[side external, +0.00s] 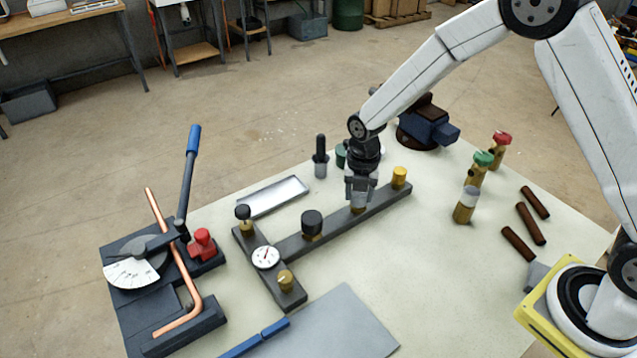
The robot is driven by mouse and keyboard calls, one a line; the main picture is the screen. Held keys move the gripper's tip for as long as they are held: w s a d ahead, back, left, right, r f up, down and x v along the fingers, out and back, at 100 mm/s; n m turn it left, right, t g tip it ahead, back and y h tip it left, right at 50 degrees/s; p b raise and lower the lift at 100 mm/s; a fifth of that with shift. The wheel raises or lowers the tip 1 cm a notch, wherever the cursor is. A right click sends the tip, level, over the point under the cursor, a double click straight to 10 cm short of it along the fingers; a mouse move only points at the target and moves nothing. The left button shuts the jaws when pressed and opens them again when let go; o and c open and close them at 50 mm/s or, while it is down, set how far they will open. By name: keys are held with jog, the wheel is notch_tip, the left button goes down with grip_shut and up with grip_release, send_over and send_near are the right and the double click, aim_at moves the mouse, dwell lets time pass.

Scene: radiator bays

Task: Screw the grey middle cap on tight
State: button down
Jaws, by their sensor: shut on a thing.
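A long dark bar (338,231) lies across the table and carries a row of fittings. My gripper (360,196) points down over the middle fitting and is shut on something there. The grey middle cap is largely hidden by the jaws, so I cannot tell its seating or tilt. A little of the brass fitting (358,208) shows just below the fingers. A black cap (312,222) sits on the bar to the left. A yellow cap (400,176) sits near the bar's right end.
A crosspiece with a round gauge (266,257) joins the bar's left end. A pipe bender (160,270) stands at left, a metal tray (274,195) behind the bar. A blue vice (430,127), brass valves (466,205) and brown rods (530,223) stand right.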

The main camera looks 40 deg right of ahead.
jog(key=m, duration=1.1)
jog(key=shift+m, duration=0.4)
jog(key=m, duration=0.3)
jog(key=shift+m, duration=0.3)
jog(key=m, duration=0.4)
jog(key=shift+m, duration=0.3)
jog(key=m, duration=0.3)
jog(key=shift+m, duration=0.3)
jog(key=m, duration=0.3)
jog(key=shift+m, duration=0.3)
jog(key=shift+f+m, duration=0.1)
jog(key=shift+m, duration=1.8)
